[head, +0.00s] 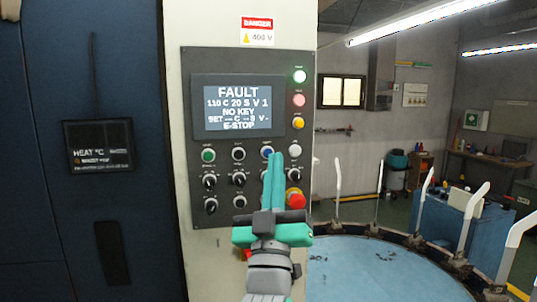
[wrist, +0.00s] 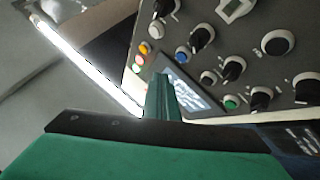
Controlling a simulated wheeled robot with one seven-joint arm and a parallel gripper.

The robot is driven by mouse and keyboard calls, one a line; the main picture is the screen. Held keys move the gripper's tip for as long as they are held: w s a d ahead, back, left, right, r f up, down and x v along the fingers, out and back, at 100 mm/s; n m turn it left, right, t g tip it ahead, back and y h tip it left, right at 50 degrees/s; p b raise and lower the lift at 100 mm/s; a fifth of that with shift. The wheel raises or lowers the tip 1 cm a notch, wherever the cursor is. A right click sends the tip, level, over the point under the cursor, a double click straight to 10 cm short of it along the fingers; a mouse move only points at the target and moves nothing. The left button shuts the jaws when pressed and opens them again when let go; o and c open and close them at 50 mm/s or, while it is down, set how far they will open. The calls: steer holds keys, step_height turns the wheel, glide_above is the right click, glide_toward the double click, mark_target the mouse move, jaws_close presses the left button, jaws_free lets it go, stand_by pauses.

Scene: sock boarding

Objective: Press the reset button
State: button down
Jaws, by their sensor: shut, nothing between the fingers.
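The grey control panel (head: 222,62) stands upright on a pale column. Its top button row holds a green button (head: 208,155), a dark one (head: 238,154), a blue one (head: 266,151) and a white one (head: 293,151). The labels are too small to read, so I cannot tell for sure which is reset. My gripper (head: 278,156) is shut and empty, fingers pointing up, its tips overlapping the panel just right of the blue button. In the wrist view the shut fingers (wrist: 162,84) show below the blue button (wrist: 181,52); contact cannot be told.
The screen (head: 238,124) reads FAULT, NO KEY and E-STOP. Several black selector knobs (head: 239,180) sit below the buttons, and a red emergency stop (head: 296,200) is close right of my fingers. A round blue table (head: 385,270) with upright arms stands at the right.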

steer(key=shift+w+a, duration=0.25)
steer(key=shift+w, duration=0.45)
steer(key=shift+w+a, duration=0.2)
steer(key=shift+w, duration=0.5)
steer(key=shift+w, duration=0.1)
stand_by(1.0)
steer(key=shift+w+a, duration=0.15)
steer(key=shift+w, duration=0.15)
steer(key=shift+w+a, duration=0.1)
steer(key=shift+w, duration=0.35)
stand_by(0.8)
steer(key=shift+s, duration=0.15)
steer(key=shift+s+d, duration=0.25)
steer(key=shift+s, duration=0.45)
steer(key=s, duration=0.1)
steer(key=s+d, duration=0.1)
steer(key=s, duration=0.2)
steer(key=shift+s+d, duration=0.25)
steer(key=shift+s, duration=0.1)
